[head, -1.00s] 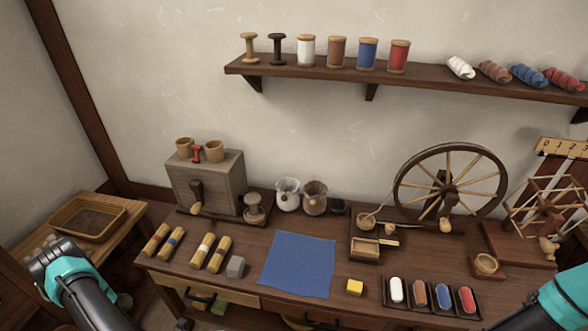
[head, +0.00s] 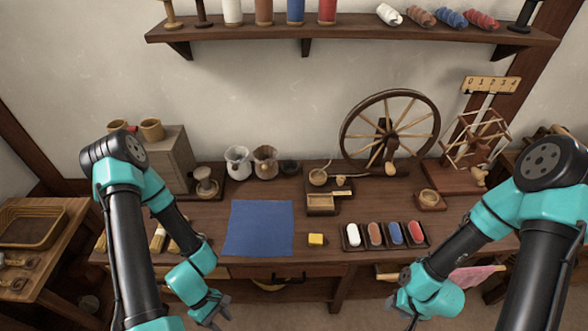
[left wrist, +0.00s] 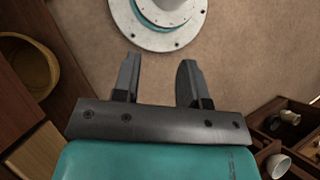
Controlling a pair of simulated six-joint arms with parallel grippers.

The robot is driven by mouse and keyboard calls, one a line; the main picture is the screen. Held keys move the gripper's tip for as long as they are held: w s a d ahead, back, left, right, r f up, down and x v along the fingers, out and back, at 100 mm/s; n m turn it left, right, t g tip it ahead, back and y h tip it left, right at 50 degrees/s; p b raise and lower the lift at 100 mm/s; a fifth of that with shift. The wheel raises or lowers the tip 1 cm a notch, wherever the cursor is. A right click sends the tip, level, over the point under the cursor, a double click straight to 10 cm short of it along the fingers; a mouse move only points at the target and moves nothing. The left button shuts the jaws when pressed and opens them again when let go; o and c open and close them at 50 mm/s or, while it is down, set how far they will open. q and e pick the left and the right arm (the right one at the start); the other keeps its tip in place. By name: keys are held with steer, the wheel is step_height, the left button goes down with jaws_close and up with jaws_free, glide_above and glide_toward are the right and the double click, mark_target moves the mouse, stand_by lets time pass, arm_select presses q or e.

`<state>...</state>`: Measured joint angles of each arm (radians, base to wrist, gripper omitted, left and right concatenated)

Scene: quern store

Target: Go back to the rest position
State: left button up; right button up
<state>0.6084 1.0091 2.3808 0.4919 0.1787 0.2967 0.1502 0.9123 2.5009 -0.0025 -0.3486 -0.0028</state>
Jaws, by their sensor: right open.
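My left gripper (head: 213,314) hangs low in front of the table's front edge in the head view. In the left wrist view its two fingers (left wrist: 158,72) stand apart with nothing between them, above a brown floor. My right gripper (head: 411,316) also hangs low in front of the table, on the right side of the head view. It is open, and no object shows in it. Both arms are bent, with the forearms pointing down and inward.
A side table (head: 75,237) stands at left. A shelf (head: 350,46) with spools runs along the wall.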

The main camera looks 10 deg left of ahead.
arm_select(q)
steer(key=w+d+r+m+t+y, duration=0.1)
steer(key=w+d+r+m+t, duration=0.1)
steer(key=w+m, duration=0.5)
steer(key=w+d+r+m+t+y, duration=0.2)
steer(key=w+d+m, duration=0.1)
steer(key=w+m, duration=0.3)
steer(key=shift+w+d+m+y, duration=0.3)
steer(key=shift+w+d+m, duration=0.1)
steer(key=shift+w, duration=0.35)
